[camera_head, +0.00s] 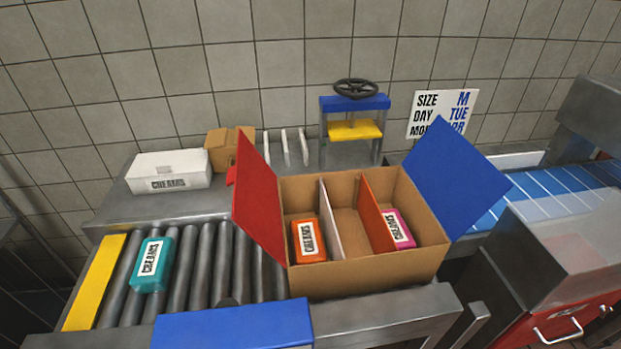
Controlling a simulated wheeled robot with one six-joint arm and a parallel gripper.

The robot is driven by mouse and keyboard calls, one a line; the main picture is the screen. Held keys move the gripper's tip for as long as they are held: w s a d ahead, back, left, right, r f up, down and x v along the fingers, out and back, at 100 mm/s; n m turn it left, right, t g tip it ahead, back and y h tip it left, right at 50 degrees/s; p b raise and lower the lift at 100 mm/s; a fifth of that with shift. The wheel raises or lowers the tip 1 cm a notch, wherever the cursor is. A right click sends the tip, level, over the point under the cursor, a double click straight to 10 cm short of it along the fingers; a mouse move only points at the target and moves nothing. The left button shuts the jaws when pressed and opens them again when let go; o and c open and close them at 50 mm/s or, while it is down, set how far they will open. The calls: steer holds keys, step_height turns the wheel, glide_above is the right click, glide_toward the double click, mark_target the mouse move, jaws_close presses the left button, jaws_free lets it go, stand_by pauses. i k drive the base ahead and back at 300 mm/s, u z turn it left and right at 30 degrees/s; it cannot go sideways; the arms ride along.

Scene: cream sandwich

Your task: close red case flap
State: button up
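An open cardboard case (360,277) stands on the right end of the roller conveyor. Its red flap (258,200) is on the left side and stands up, leaning outward. Its blue flap (457,178) on the right side is also open and leans outward. Dividers split the inside into three compartments. An orange package (309,241) labelled CREAMS lies in the left compartment. A pink package (398,228) lies in the right one. The middle compartment looks empty. My gripper is not in view.
A teal package (152,265) lies on the rollers (205,270) at left, beside a yellow strip (94,283). Behind are a white box (168,171), a small cardboard box (230,148), a blue and yellow press (355,118) and a sign (441,113). A blue-striped conveyor (560,185) runs at right.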

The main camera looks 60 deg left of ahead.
mark_target(255, 210)
steer(key=k, duration=1.25)
steer(key=u, duration=2)
steer(key=i, duration=0.5)
steer(key=u, duration=2.35)
steer(key=k, duration=0.9)
steer(key=z, duration=1.55)
